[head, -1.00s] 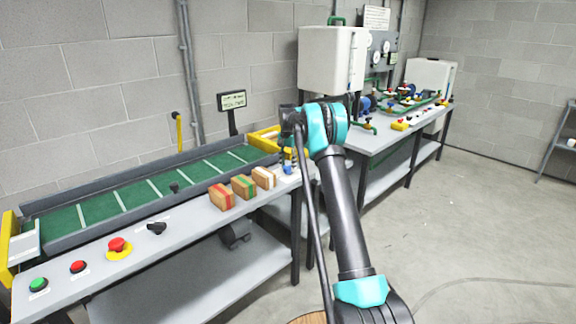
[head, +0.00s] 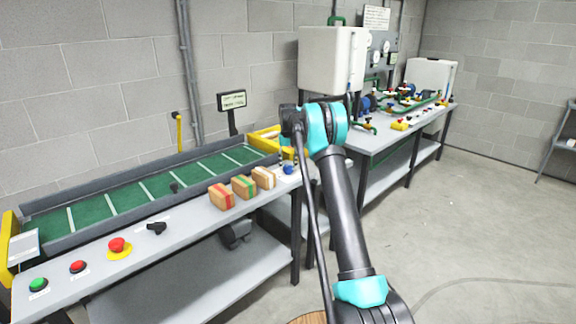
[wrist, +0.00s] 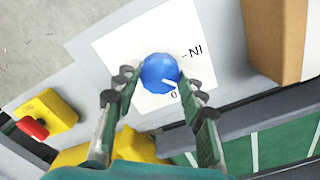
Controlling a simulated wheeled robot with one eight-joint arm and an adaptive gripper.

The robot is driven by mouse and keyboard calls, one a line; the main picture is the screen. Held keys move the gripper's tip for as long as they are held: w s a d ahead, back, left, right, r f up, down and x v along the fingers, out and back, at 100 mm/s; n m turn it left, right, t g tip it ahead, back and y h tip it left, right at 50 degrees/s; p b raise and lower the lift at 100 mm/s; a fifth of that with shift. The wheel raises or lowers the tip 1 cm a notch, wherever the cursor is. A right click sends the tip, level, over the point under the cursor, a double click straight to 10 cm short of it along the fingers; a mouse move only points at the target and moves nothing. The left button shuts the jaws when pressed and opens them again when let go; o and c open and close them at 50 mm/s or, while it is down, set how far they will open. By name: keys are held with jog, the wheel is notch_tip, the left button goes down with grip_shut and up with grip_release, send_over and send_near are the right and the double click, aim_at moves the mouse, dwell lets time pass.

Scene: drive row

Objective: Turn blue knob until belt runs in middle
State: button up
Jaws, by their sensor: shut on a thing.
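The blue knob (wrist: 159,74) sits on a white plate (wrist: 116,47) with a printed scale, and a white pointer mark shows on its lower right near a "0". My gripper (wrist: 160,80) has a fingertip on each side of the knob and is shut on it. In the head view, the blue knob (head: 289,169) is at the right end of the conveyor's front ledge, partly hidden by my gripper. The green belt (head: 125,196) with white cross stripes lies in a dark frame. I cannot tell how well it is centred.
A black switch (head: 156,228), a red stop button (head: 117,245) and a green button (head: 38,285) are farther left. A small display (head: 232,101) stands behind the belt.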

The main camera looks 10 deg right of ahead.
aim_at(288, 166)
jog(key=shift+n, duration=0.8)
jog(key=o, duration=1.2)
jog(key=shift+c, duration=0.2)
jog(key=shift+r, duration=0.15)
notch_tip(288, 166, up, 12)
